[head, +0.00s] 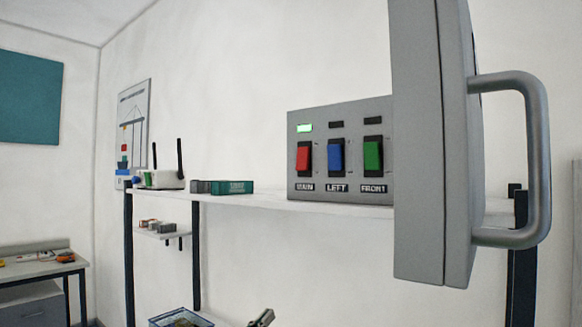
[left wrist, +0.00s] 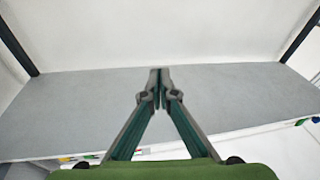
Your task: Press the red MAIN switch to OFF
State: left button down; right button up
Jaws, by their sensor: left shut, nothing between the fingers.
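The red MAIN switch (head: 303,157) is the leftmost of three rocker switches on a grey control box (head: 318,120). The lamp (head: 305,128) above it is lit pale green; the lamps above the other two are dark. I cannot tell for sure which end of the red rocker is pressed in. The tip of my left gripper (head: 264,317) shows at the bottom edge of the head view, well below the box and apart from it. In the left wrist view my left gripper (left wrist: 160,72) is shut and empty, in front of a grey surface. My right gripper is not in view.
A blue LEFT switch (head: 336,155) and a green FRONT switch (head: 373,154) sit beside the red one. A large grey panel (head: 425,150) with a handle (head: 540,160) covers the box's right side. The box stands on a white shelf (head: 250,200) with a green box (head: 232,187).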

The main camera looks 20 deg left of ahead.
aim_at(300, 166)
pick_arm(q)
jog(key=s+d+r+m+t+h+p, duration=0.1)
jog(key=s+r, duration=0.4)
jog(key=r, duration=1)
jog(key=s+d+r+m+t+h+p, duration=0.1)
jog(key=s+r+h, duration=0.3)
jog(key=r, duration=1.1)
jog(key=shift+s+m+t, duration=0.6)
jog(key=shift+m+t, duration=0.2)
jog(key=shift+t, duration=0.1)
jog(key=shift+d, duration=0.1)
jog(key=shift+w+d+f+p+x, duration=0.1)
jog(key=shift+w+f+p+x, duration=0.5)
jog(key=shift+x, duration=1.55)
jog(key=shift+s+d+f+p+x, duration=0.15)
jog(key=shift+p+x, duration=0.9)
jog(key=shift+x, duration=1.05)
jog(key=shift+w+f+p+x, duration=0.4)
jog(key=shift+p+x, duration=0.4)
jog(key=shift+x, duration=1.35)
jog(key=shift+s, duration=0.1)
